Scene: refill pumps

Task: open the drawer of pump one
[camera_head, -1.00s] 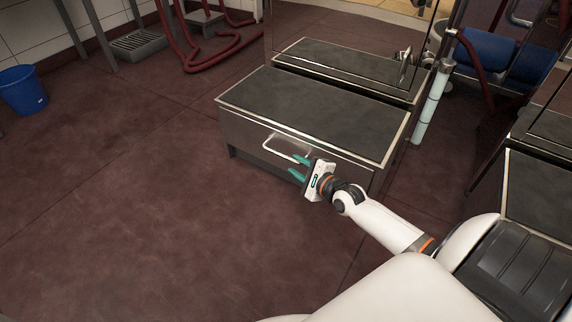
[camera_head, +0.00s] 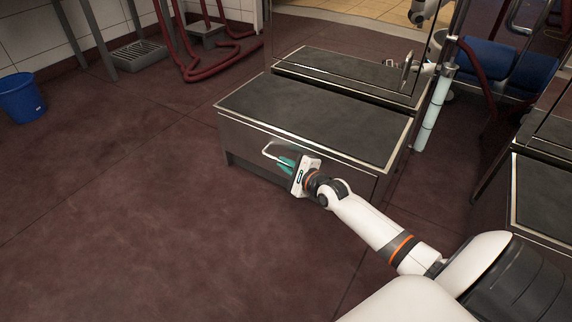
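A low metal unit with a dark top (camera_head: 315,118) stands in the middle, and I take it to be pump one. Its front face is a drawer front (camera_head: 240,147) with a pale bar handle (camera_head: 269,150). The drawer looks shut. My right gripper (camera_head: 283,163) has teal fingers and is at the handle, overlapping its right part. The fingers look close together, but whether they grip the bar or are just around it is hidden. My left gripper is not in view.
A mirror-like panel stands behind the unit. A blue bucket (camera_head: 21,97) is at the far left, and red hoses (camera_head: 205,65) lie at the back. A similar dark-topped unit (camera_head: 545,195) is at the right edge. The floor before the drawer is clear.

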